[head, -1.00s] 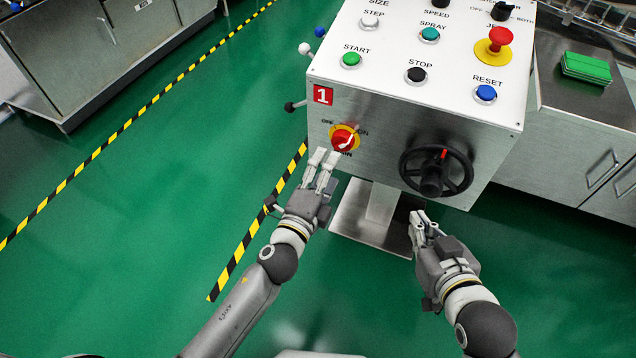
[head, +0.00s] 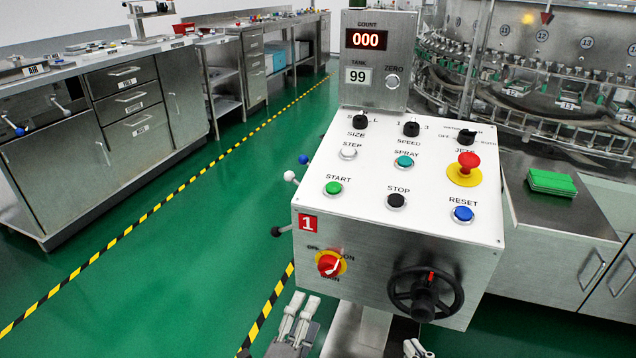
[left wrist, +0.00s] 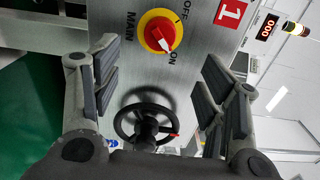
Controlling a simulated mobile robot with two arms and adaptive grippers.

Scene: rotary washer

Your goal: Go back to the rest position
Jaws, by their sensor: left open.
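My left gripper (head: 301,306) shows at the bottom edge of the head view, below the main switch and apart from the panel. In the left wrist view its two fingers (left wrist: 160,88) are spread wide with nothing between them. My right gripper (head: 417,348) is mostly cut off at the bottom edge, below the handwheel; its jaws cannot be made out. The red main switch (head: 329,264) on its yellow plate has its white mark toward ON; it also shows in the left wrist view (left wrist: 160,34). The black handwheel (head: 425,293) is on the panel's front.
The control box (head: 365,225) with several buttons stands close in front. Its display (head: 367,40) reads 000, the tank display 99. Grey cabinets (head: 130,110) stand left, a steel counter (head: 560,220) with a green stack (head: 551,182) right. Green floor (head: 190,270) at left is clear.

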